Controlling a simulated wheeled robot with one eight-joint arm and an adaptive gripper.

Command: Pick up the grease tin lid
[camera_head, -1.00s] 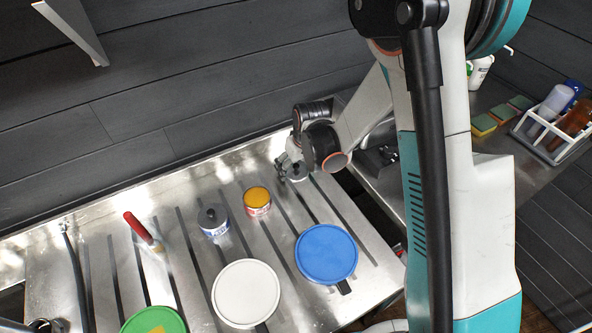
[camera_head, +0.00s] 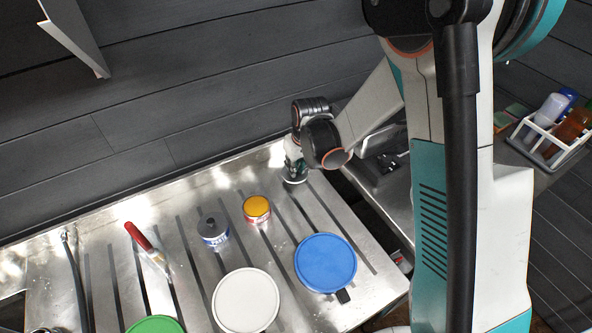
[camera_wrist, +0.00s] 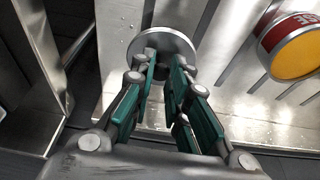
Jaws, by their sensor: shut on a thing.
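The grease tin lid (camera_wrist: 180,42) is a round grey metal disc at the top centre of the wrist view. In the head view the lid (camera_head: 294,179) shows only as a rim below the fingers, near the back edge of the metal table. My gripper (camera_wrist: 163,68) is shut on its raised middle, between the teal-padded fingers. It also shows in the head view (camera_head: 294,168), fingers pointing down. Whether the lid touches the table is unclear. An open tin with yellow contents (camera_head: 257,210) stands left of the gripper; it shows at upper right in the wrist view (camera_wrist: 296,45).
A blue-labelled tin with a grey knobbed top (camera_head: 213,232) stands left of the yellow one. Blue (camera_head: 326,262), white (camera_head: 246,300) and green (camera_head: 155,325) round pieces lie in front. A red-handled brush (camera_head: 140,237) lies left. A bottle caddy (camera_head: 545,148) stands far right.

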